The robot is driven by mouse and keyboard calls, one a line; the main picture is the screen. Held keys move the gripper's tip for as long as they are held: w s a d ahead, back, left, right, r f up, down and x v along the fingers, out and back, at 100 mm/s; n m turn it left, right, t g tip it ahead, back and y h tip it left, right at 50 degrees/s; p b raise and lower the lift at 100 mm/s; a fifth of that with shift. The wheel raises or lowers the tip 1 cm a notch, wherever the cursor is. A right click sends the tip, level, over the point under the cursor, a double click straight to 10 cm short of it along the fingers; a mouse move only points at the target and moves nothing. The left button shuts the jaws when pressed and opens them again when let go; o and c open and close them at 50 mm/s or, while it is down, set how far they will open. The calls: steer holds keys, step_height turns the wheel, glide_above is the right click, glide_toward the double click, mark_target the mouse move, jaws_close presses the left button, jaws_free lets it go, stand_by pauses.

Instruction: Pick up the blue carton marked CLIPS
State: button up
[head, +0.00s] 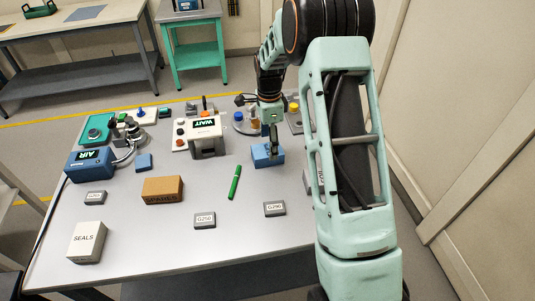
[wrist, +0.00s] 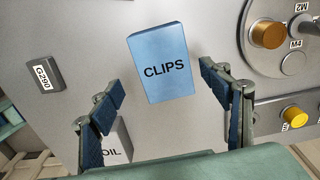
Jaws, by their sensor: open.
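The blue carton marked CLIPS (wrist: 161,52) lies ahead of my gripper (wrist: 162,82) in the wrist view, label facing the camera. In the head view the carton (head: 262,160) sits on the grey table, just left of my forearm. My gripper (head: 271,138) is above it there and hides part of it. The two fingers are spread wide, with the carton's lower end between or just beyond the tips.
A white carton marked OIL (wrist: 112,145) is partly hidden behind the left finger. A grey block labelled G290 (head: 275,209) and a green pen (head: 234,183) lie nearby. The WAIT box (head: 206,135) is to the left.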

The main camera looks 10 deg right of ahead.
mark_target(267, 149)
steer(key=shift+w+a+f+p, duration=0.1)
steer(key=shift+w+f+p, duration=0.05)
steer(key=shift+f, duration=1)
steer(key=shift+w+a+f+p, duration=0.1)
steer(key=shift+w+f+p, duration=0.05)
steer(key=shift+f, duration=1)
steer(key=c, duration=1.2)
steer(key=shift+c, duration=0.4)
steer(key=shift+r, duration=0.15)
